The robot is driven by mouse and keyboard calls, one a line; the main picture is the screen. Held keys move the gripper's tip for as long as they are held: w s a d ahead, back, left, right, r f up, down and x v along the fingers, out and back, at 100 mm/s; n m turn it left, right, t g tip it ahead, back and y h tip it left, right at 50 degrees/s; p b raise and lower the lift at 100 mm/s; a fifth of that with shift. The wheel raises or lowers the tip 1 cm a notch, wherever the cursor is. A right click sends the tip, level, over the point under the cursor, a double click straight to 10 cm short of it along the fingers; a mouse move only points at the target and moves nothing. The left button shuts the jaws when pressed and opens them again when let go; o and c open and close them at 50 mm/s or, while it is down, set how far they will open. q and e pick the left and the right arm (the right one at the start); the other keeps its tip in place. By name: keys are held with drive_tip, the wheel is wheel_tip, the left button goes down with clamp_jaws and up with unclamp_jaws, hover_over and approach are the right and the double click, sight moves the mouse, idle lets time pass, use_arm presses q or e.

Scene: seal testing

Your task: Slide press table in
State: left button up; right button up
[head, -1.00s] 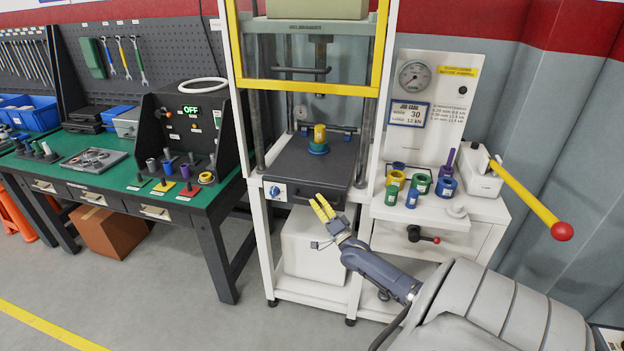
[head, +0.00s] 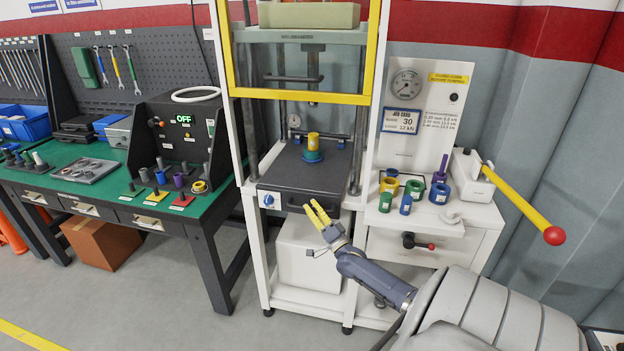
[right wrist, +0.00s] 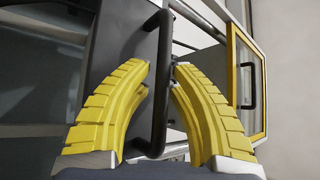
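The press table (head: 300,178) is a dark slab in the white press frame. A blue ring with a yellow cylinder (head: 313,146) stands on it. Its black front handle (right wrist: 157,85) shows in the right wrist view as a bar running between my yellow fingers. My right gripper (head: 317,209) is at the table's front edge. In the right wrist view the right gripper (right wrist: 163,75) is open, with a gap between its fingertips and the handle in it. Whether a finger touches the bar I cannot tell. My left gripper is not in view.
A yellow-framed guard (head: 300,97) is raised above the table. To the right, a white cabinet carries coloured rings and a yellow lever (head: 520,204) with a red knob. A green-topped bench (head: 100,203) with a control box reading OFF stands on the left.

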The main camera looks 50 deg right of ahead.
drive_tip(key=v, duration=1.2)
drive_tip(key=shift+r, duration=0.1)
idle(0.8)
drive_tip(key=s+a+f+n+g+y, duration=0.15)
drive_tip(key=s+a+f+g, duration=0.35)
drive_tip(key=a+f, duration=0.7)
drive_tip(key=s+a+f+n+g+y, duration=0.1)
drive_tip(key=s+a+f+n+g, duration=0.35)
drive_tip(key=f, duration=1.25)
drive_tip(key=s+a+f+g+y, duration=0.1)
drive_tip(key=s+a+f+g, duration=0.1)
drive_tip(key=s+a+f, duration=1)
drive_tip(key=s+a+f+n+g+y, duration=0.2)
drive_tip(key=s+a+f+n+g, duration=0.45)
drive_tip(key=s+f, duration=0.6)
drive_tip(key=s+a+f+n+g, duration=0.1)
drive_tip(key=s+f+n, duration=0.3)
drive_tip(key=s, duration=0.5)
drive_tip(key=n+g+h, duration=0.1)
drive_tip(key=n, duration=0.1)
drive_tip(key=shift+n+g, duration=0.35)
drive_tip(key=shift+g, duration=0.05)
drive_tip(key=shift+o, duration=0.4)
drive_tip(key=shift+w+a, duration=0.1)
drive_tip(key=shift+a, duration=0.05)
